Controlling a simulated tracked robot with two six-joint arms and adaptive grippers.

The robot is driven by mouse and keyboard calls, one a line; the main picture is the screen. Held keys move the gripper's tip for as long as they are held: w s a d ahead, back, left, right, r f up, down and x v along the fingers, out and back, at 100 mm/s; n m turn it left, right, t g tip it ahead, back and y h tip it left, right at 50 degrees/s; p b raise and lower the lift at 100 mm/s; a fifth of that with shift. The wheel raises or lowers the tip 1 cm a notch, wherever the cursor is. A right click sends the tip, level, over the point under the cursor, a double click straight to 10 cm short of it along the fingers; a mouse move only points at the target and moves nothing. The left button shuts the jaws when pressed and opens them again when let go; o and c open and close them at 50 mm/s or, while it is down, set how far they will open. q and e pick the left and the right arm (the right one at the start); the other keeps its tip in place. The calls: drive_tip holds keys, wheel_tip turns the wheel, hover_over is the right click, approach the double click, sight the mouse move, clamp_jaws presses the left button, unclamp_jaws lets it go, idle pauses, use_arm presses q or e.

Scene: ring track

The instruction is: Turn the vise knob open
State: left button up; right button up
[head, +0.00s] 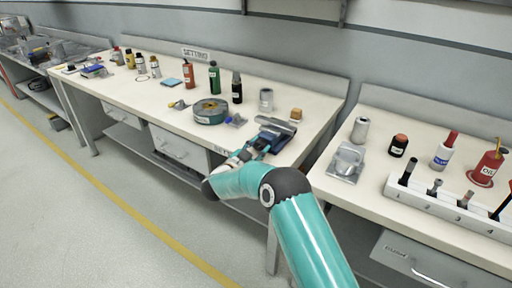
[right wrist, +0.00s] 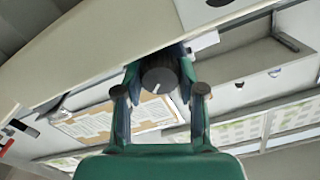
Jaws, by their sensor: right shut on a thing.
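The blue and grey vise (head: 274,134) sits at the front right edge of the long workbench. My right gripper (head: 256,149) reaches up to its front side from below. In the right wrist view the round dark vise knob (right wrist: 158,80), with a short white mark on its face, sits between the two fingers of my right gripper (right wrist: 160,72). The gripper is shut on the knob. In the head view the knob is hidden by the gripper. My left gripper is not in view.
A tape reel (head: 210,112), a grey can (head: 266,100) and a small orange-brown block (head: 296,114) stand near the vise. Several bottles line the back of the bench. A second bench (head: 342,196) with a numbered rack (head: 450,208) stands to the right, across a narrow gap.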

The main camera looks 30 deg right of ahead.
drive_tip(key=shift+s+d+f, duration=0.2)
drive_tip(key=shift+f, duration=0.1)
drive_tip(key=o, duration=1.1)
drive_tip(key=shift+o, duration=0.2)
drive_tip(key=shift+w, duration=0.1)
drive_tip(key=shift+r, duration=0.1)
drive_tip(key=shift+a, duration=0.1)
drive_tip(key=shift+a, duration=0.5)
drive_tip(key=v, duration=1.1)
drive_tip(key=shift+d, duration=0.1)
